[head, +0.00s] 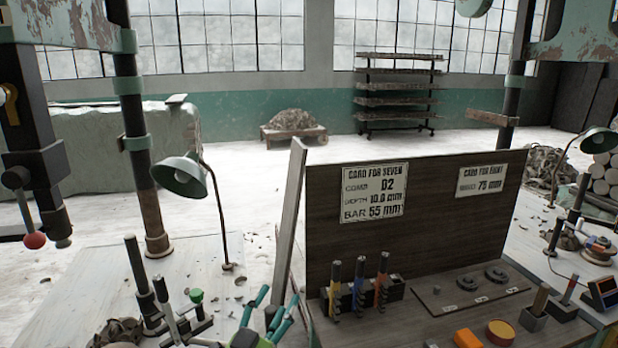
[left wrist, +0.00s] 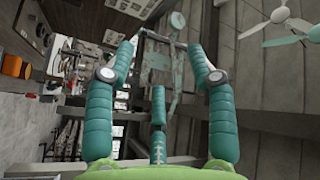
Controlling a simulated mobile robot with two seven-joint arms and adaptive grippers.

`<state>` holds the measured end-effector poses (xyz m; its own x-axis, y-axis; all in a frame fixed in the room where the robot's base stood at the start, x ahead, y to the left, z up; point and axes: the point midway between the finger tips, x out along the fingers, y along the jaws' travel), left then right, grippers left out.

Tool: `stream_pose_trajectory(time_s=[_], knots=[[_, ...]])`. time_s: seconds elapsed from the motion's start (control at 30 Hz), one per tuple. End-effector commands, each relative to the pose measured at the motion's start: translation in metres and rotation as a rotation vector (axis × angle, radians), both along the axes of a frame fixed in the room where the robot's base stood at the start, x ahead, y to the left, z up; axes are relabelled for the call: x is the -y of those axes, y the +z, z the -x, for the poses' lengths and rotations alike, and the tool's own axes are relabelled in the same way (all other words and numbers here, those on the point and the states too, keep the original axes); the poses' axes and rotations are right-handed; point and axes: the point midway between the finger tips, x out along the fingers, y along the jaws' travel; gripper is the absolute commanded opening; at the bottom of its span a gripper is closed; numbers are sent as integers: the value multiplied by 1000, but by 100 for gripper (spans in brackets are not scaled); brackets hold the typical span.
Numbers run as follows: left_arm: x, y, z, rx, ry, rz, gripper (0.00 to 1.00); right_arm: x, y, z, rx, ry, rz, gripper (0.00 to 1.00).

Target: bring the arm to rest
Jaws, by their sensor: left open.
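My left gripper (head: 276,308) shows at the bottom edge of the head view, left of the dark wooden panel's foot. Its teal padded fingers point up and the green palm is partly cut off by the frame edge. In the left wrist view the left gripper (left wrist: 160,58) has its fingers spread wide apart with nothing held between them. That view looks past them at the room and a ceiling fan, turned on its side. My right gripper is not in view.
A dark panel (head: 425,238) with two cards stands right of the gripper. A desk lamp (head: 181,177) and levers (head: 138,265) stand to the left.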

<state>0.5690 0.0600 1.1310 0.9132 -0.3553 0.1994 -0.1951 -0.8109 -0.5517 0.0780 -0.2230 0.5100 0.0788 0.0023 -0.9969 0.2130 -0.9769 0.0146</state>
Motion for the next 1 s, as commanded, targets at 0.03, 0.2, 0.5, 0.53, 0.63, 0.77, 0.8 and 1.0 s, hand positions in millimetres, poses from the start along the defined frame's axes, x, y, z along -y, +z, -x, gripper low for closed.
stream_pose_trajectory(time_s=[0.03,0.2,0.5,0.53,0.63,0.77,0.8,1.0], knots=[[-24,-29,10,-133,97,60,56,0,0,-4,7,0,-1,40],[-90,-126,68,-579,348,162,56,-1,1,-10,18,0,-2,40],[-128,-218,195,-1131,500,179,56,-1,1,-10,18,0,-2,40],[-130,-223,205,-1169,505,177,56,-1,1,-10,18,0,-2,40],[-132,-234,237,-1284,515,169,56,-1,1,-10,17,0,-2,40],[-134,-243,277,-1417,519,158,56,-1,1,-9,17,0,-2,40],[-135,-245,289,-1458,520,153,56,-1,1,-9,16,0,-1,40],[-134,-279,300,-1531,519,138,56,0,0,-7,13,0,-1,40]])
